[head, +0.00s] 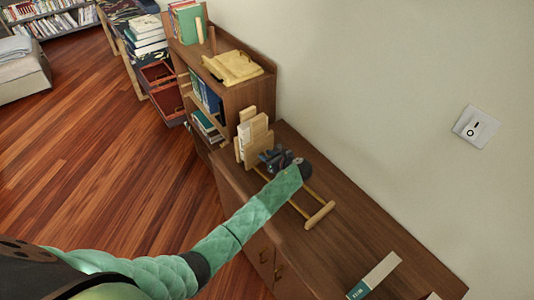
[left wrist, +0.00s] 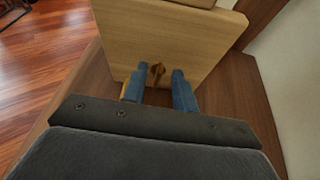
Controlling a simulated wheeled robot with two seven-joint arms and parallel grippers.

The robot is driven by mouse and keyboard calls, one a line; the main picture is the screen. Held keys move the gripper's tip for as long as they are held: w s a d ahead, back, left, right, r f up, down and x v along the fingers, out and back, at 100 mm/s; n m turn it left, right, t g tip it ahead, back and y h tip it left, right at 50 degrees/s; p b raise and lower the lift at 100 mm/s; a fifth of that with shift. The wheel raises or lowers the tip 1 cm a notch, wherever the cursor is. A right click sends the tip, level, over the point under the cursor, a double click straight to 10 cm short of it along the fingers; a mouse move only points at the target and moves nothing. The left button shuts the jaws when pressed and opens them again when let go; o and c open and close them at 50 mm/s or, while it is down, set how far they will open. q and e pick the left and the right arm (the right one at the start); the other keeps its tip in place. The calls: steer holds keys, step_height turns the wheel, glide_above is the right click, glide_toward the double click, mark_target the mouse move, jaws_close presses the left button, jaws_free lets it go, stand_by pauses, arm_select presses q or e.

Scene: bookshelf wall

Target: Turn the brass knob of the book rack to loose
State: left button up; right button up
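The book rack (head: 320,214) lies on the low cabinet, with two pale rods, an end bar at the near end and upright wooden boards at the far end. My left gripper (head: 269,157) is over the rods, facing the upright board (head: 256,131). In the left wrist view, that board (left wrist: 130,35) fills the upper middle. The small brass knob (left wrist: 157,72) is on its face, between the two blue fingertips of my left gripper (left wrist: 157,82). The fingers are apart, with a gap visible on each side of the knob. In the head view, the knob is hidden. My right gripper is not in view.
The cabinet top (head: 345,245) is bare around the rack's near end. A book (head: 375,276) lies near its front right. The wall with a switch (head: 475,127) bounds the right side.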

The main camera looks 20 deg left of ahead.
arm_select(q)
steer(key=shift+w+a+f, duration=0.15)
steer(key=shift+a, duration=0.05)
jaws_close()
steer(key=shift+n, duration=0.3)
jaws_free()
